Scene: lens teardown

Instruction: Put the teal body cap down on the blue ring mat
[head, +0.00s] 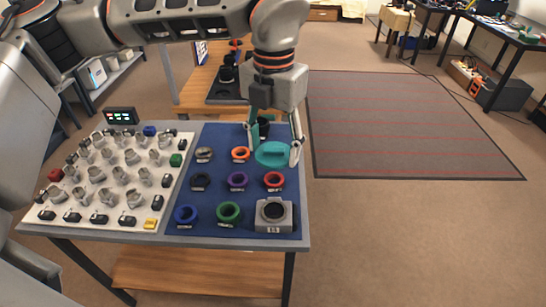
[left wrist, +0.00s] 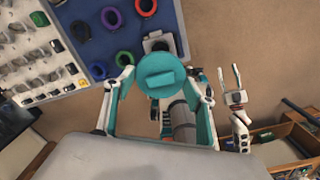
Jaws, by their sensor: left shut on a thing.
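The teal body cap (head: 272,154) is a round disc with a raised bar across its face, which shows in the left wrist view (left wrist: 160,75). My left gripper (head: 274,152) is shut on it, one finger at each side. In the head view the cap appears over the right part of the blue ring mat (head: 218,137), behind the red ring (head: 273,180). Its height above the mat is hard to tell. My right gripper (left wrist: 235,100) shows at the right in the left wrist view, with its finger state unclear.
A grey camera body (head: 273,215) stands at the mat's front right. Orange (head: 240,154), purple (head: 237,181), black (head: 200,181), blue (head: 186,214) and green (head: 228,211) rings lie on the mat. A white tray (head: 160,196) of metal parts is left. Bare mat shows between rings.

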